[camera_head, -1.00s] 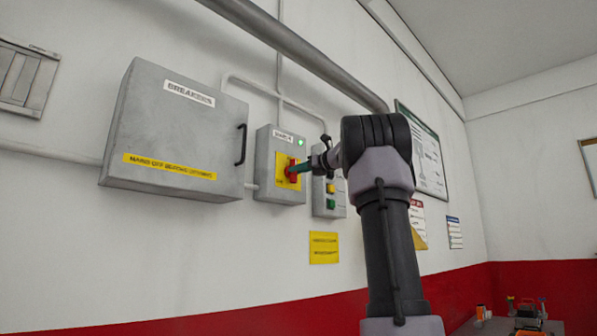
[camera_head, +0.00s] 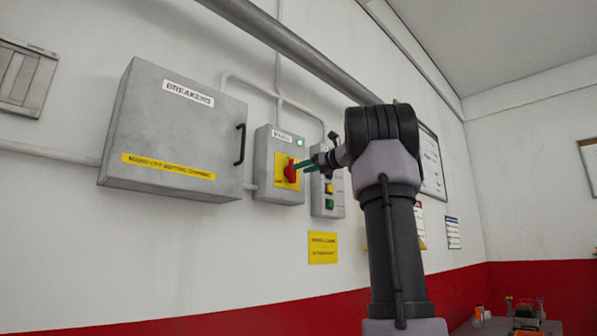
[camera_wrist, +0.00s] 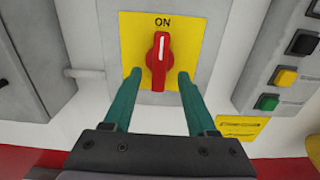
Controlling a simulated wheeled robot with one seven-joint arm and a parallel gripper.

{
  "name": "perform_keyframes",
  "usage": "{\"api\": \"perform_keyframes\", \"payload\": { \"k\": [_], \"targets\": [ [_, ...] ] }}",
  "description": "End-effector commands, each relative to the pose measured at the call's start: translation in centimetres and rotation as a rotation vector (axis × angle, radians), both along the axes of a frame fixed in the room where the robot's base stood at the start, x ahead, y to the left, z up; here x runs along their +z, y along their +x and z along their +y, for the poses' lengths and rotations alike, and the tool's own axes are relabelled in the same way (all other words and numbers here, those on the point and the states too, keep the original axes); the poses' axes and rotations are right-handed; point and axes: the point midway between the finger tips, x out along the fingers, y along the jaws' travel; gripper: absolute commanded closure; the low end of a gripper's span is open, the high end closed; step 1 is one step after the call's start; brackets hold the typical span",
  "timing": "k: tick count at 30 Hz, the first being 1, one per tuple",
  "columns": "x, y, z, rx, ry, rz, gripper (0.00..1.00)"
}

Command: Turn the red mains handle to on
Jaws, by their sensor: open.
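The red mains handle (camera_head: 290,171) sits on a yellow plate (camera_head: 281,182) on the grey mains box (camera_head: 263,150), where a green lamp (camera_head: 300,142) is lit. In the wrist view the handle (camera_wrist: 158,62) stands upright, its white mark at the top below the word ON. My gripper (camera_wrist: 160,78) is open. Its two green fingers stand left and right of the handle's lower part, apart from it. In the head view my gripper (camera_head: 303,164) is just right of the handle.
A grey breakers cabinet (camera_head: 172,135) with a black handle is on the wall to the left. A button box (camera_head: 327,196) with yellow and green buttons is close on the right. A yellow notice (camera_head: 322,247) is below. A thick pipe (camera_head: 290,45) runs above.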

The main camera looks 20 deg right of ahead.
Motion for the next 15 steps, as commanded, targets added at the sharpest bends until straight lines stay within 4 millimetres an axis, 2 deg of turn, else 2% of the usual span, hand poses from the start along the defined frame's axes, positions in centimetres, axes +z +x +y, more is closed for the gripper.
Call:
{"api": "perform_keyframes", "payload": {
  "k": [1,7,10,15],
  "targets": [
    [0.1,-1.2,-0.5,-0.004,-0.001,-0.001,0.43],
    [0.0,-4.7,-1.7,-0.002,0.001,-0.001,0.43],
    [0.0,-5.9,-2.2,-0.002,0.001,0.0,0.43],
    [0.0,-6.8,-2.5,-0.001,0.001,0.0,0.43]
  ]
}}
